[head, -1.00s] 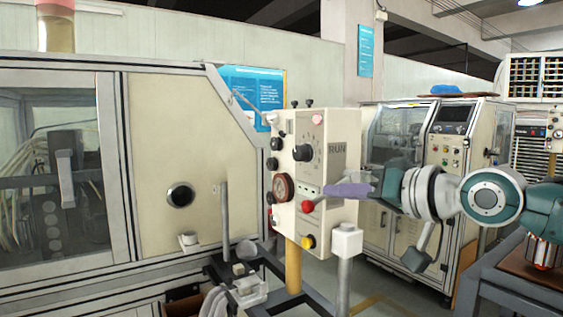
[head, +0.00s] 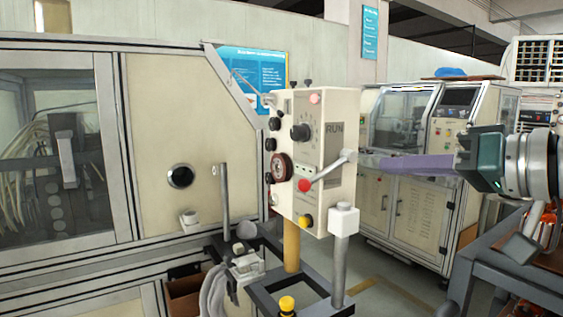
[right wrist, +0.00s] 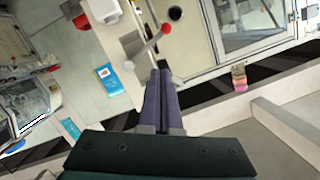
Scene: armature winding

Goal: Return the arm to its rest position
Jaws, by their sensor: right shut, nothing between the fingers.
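The cream control box (head: 315,130) marked RUN stands on a post in the middle of the head view. A grey lever (head: 330,171) with a red ball knob (head: 305,186) slants across its front. My right gripper (head: 366,161) comes in from the right, with its purple-grey fingers shut and empty. In the head view its tips lie just right of the lever's upper end; I see no grip on it. In the right wrist view the shut fingers (right wrist: 160,72) point towards the red knob (right wrist: 166,28), apart from it. My left gripper is not in view.
A large cream machine (head: 150,140) with a glass door fills the left. A grey post with a white cap (head: 343,219) stands just right of the control box. Another cabinet (head: 405,205) stands behind my right arm. A dark metal table (head: 485,260) is at the lower right.

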